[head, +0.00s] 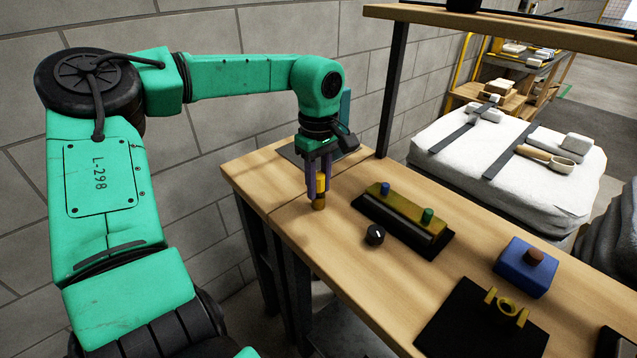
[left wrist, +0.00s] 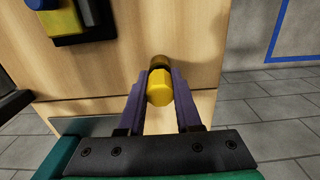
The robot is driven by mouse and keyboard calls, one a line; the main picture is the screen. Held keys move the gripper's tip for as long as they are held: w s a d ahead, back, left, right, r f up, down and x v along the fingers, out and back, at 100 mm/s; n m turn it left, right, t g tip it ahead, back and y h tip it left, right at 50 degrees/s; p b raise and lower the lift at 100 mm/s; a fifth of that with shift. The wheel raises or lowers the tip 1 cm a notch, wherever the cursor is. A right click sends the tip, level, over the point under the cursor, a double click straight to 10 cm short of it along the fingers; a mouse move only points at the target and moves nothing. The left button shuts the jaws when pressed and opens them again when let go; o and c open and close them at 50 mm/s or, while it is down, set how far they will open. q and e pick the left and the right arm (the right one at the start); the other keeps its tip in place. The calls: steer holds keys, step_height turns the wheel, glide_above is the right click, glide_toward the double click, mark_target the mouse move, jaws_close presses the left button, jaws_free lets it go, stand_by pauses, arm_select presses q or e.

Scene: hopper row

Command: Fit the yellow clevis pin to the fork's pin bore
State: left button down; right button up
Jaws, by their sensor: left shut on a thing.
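My left gripper (head: 319,188) points down over the far left part of the wooden table. It is shut on the yellow clevis pin (left wrist: 160,88), which also shows between the fingers in the head view (head: 321,184). The pin hangs about upright, with a darker brown-gold lower end (head: 319,202) close to the tabletop; I cannot tell whether it touches. What looks like the fork, a yellow piece with upright lugs and a ring (head: 507,307), stands on a black plate (head: 450,330) at the near right, well apart from the pin. My right gripper is not in view.
An olive block (head: 400,205) with a blue and a green peg sits on a black base mid-table. A black knob (head: 375,235) lies beside it. A blue block (head: 525,267) with a brown peg stands farther right. A post (head: 393,90) carries a shelf above the back edge.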

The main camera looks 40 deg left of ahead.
arm_select(q)
steer(key=shift+r+p, duration=1.3)
steer(key=shift+r, duration=0.15)
step_height(320, 180, up, 3)
steer(key=p, duration=0.3)
steer(key=shift+r, duration=0.1)
stand_by(0.6)
steer(key=c, duration=1.4)
jaws_free()
steer(key=shift+c, duration=0.2)
jaws_close()
